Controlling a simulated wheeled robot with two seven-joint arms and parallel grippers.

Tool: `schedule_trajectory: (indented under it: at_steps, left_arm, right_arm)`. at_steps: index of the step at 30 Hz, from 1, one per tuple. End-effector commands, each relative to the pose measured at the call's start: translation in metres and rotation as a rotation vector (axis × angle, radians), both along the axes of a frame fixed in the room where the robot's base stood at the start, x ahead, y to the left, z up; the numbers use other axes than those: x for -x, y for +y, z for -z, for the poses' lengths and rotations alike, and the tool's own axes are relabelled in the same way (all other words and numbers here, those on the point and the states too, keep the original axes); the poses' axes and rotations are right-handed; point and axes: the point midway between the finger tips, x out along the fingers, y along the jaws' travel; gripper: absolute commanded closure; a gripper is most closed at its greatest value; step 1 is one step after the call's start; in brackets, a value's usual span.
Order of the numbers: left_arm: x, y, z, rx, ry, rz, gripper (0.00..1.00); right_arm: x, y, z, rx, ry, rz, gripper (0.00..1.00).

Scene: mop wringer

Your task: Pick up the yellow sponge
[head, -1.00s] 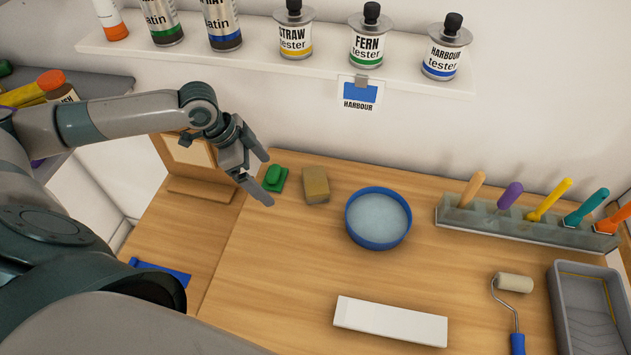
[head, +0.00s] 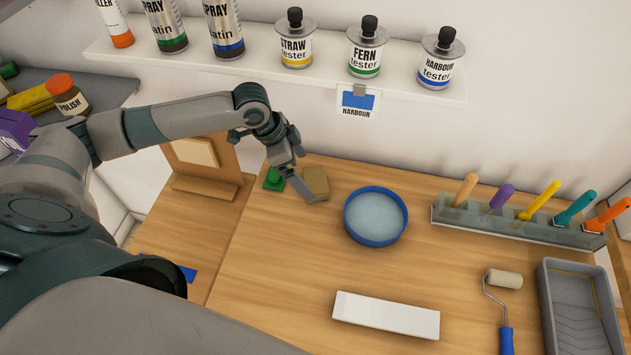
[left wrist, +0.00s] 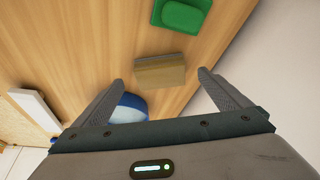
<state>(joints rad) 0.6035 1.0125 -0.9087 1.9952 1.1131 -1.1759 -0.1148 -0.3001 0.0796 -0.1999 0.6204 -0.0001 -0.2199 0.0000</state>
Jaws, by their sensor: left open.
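The yellow sponge is a dull tan-yellow block (head: 318,182) lying on the wooden worktop, between a green object and a blue bowl. My left gripper (head: 304,176) is open and empty, just above and at the left of the sponge, partly covering it in the head view. In the left wrist view the sponge (left wrist: 160,74) lies between the two spread finger tips, seemingly beyond them and not gripped. My right gripper is not in view.
A green block-like object (head: 273,180) sits close left of the sponge. A round blue bowl (head: 376,238) of pale liquid stands to its right. A white block (head: 386,315), a roller (head: 504,280) and a grey tray (head: 582,310) lie nearer. A shelf (head: 270,78) with cans runs behind.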

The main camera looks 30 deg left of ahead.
Motion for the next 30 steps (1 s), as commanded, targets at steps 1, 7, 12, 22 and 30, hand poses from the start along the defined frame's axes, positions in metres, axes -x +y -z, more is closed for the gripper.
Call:
schedule_trajectory:
  at_steps: [1, 7, 12, 22, 30]
  left_arm:
    - [0.0, 0.0, 0.0, 0.0, 0.0, 0.0, 0.04]
    - [-0.003, -0.005, -0.001, 0.001, 0.0, 0.001, 0.04]
    - [-0.008, -0.012, 0.014, 0.001, 0.004, 0.001, 0.04]
    - [-0.015, -0.022, 0.045, 0.0, 0.001, 0.0, 0.04]
    - [-0.016, -0.022, 0.046, 0.0, 0.0, 0.001, 0.04]
  right_arm:
    - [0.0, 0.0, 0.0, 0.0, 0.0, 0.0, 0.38]
    - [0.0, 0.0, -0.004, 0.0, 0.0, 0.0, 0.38]
    - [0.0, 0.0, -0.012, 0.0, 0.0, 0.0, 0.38]
    - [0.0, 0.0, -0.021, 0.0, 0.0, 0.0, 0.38]
    - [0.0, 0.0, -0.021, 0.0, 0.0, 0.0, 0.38]
